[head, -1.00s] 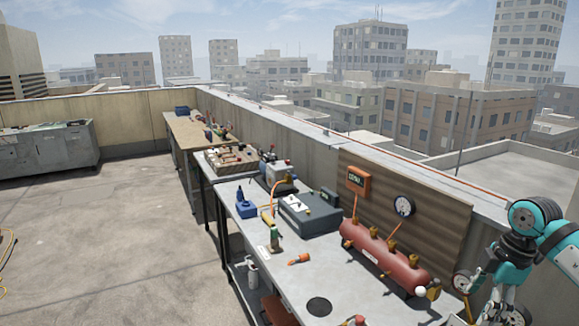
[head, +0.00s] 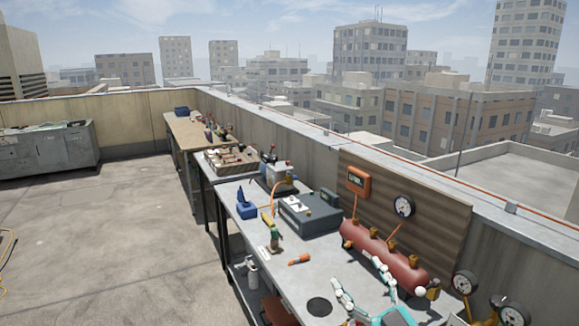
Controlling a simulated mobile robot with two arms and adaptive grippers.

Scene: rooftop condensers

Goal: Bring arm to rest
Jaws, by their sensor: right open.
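My right gripper (head: 357,274) shows at the bottom of the head view, over the front part of the workbench (head: 275,243). Its two white and teal fingers are spread apart, with nothing between them. The fingers point away from me, toward the red tank (head: 385,256), and the right finger appears close to the tank's front side. I cannot tell whether they touch. The rest of the right arm is below the picture's edge. My left gripper is not in view.
A black disc (head: 319,307) and an orange-handled tool (head: 299,259) lie on the bench left of the gripper. A grey case (head: 308,218) stands farther back. Pressure gauges (head: 464,283) are at the right. Open floor (head: 110,235) lies to the left.

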